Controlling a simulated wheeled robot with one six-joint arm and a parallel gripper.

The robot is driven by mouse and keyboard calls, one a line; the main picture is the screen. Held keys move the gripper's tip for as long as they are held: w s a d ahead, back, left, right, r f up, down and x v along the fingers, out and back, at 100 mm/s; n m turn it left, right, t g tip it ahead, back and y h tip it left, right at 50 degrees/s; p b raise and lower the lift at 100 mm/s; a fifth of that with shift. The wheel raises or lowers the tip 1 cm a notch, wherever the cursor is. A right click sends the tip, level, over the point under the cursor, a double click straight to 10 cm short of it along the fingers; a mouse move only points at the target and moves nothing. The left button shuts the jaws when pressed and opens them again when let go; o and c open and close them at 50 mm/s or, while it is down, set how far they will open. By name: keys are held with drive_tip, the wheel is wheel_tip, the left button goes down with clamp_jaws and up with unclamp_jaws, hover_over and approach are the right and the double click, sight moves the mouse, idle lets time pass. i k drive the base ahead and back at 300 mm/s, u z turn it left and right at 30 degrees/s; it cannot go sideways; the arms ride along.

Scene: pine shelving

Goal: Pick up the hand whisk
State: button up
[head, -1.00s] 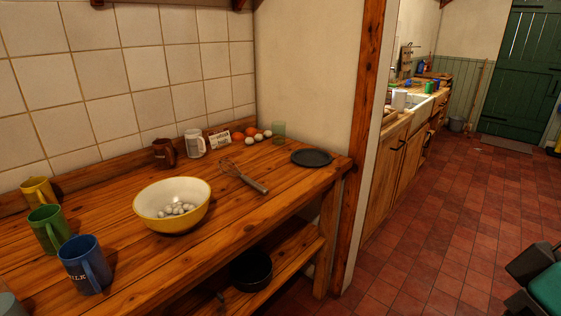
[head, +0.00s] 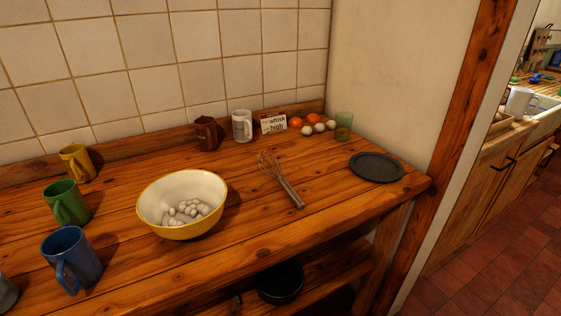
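The hand whisk (head: 281,180) lies on the wooden worktop, in the middle of the head view. Its wire loops point to the back left and its grey handle points to the front right. It lies right of a yellow bowl (head: 155,214) and left of a dark round plate (head: 376,167), apart from both. Nothing covers it. My gripper is not in the head view.
The worktop (head: 330,210) is bare around the whisk. Behind it stand a brown mug (head: 207,133), a white mug (head: 242,126), a small card (head: 273,123), eggs (head: 307,130) and a green glass (head: 343,126). Yellow, green and blue mugs (head: 67,262) stand left. A dark pot (head: 280,284) sits below.

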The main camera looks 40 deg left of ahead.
sight(299, 203)
drive_tip(key=u, duration=0.4)
drive_tip(key=i, duration=0.65)
drive_tip(key=u, duration=1)
drive_tip(key=i, duration=0.35)
drive_tip(key=u, duration=0.3)
